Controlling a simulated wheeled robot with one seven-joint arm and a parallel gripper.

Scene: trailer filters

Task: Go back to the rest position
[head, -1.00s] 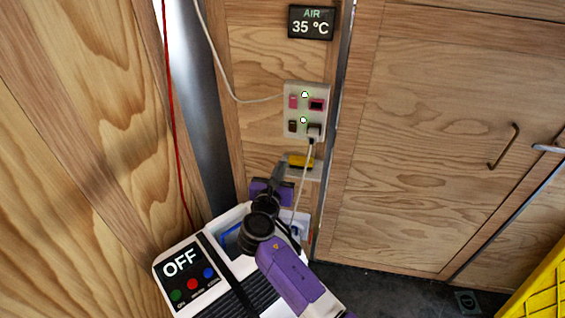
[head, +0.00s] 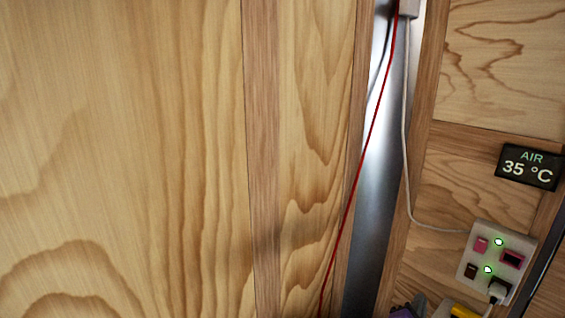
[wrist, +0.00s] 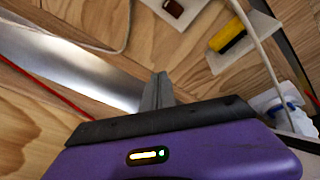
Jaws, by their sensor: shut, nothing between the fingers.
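My gripper (wrist: 157,92) shows in the wrist view with its grey fingers together and nothing between them. It points toward the wooden wall and touches nothing that I can make out. In the head view only a small dark and purple part of my gripper (head: 409,309) shows at the bottom edge, right of centre. The rest of my arm is out of that view.
The socket plate (head: 469,275) has green lights and a plugged white cord. A yellow block (wrist: 230,37) sits on a pale plate beside it. The display (head: 528,168) reads AIR 35 °C. A red cable (head: 350,205) and a white cable (head: 405,130) run down near a metal strip (head: 376,190).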

